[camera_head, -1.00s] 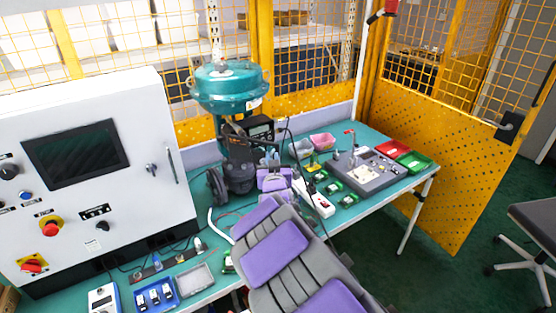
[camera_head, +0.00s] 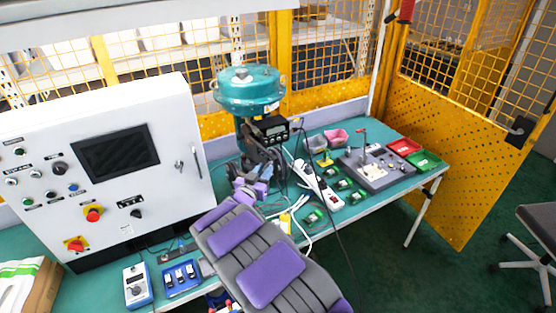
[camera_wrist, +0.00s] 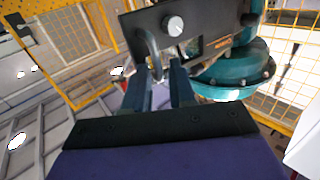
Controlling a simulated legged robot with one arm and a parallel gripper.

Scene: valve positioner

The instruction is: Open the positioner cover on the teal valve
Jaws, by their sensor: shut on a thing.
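The teal valve (camera_head: 249,88) stands at the back of the bench, with its round teal top also in the wrist view (camera_wrist: 238,75). The black positioner (camera_head: 272,129), with a small display, is mounted on its front. In the wrist view, the dark positioner cover (camera_wrist: 208,30) has a silver knob and a grey loop handle (camera_wrist: 143,45). My gripper (camera_wrist: 163,78) is at this handle, its two dark fingers closed on it; the fingertips partly hide the grip. In the head view my gripper (camera_head: 262,167) is just below the positioner, and how far the cover stands open is unclear.
A white control cabinet (camera_head: 110,165) stands left of the valve. Right of it are a power strip (camera_head: 320,186), small green boards, a grey fixture (camera_head: 376,168) and red and green trays. Loose cables hang close to my arm. Yellow mesh fencing (camera_head: 450,150) encloses the bench.

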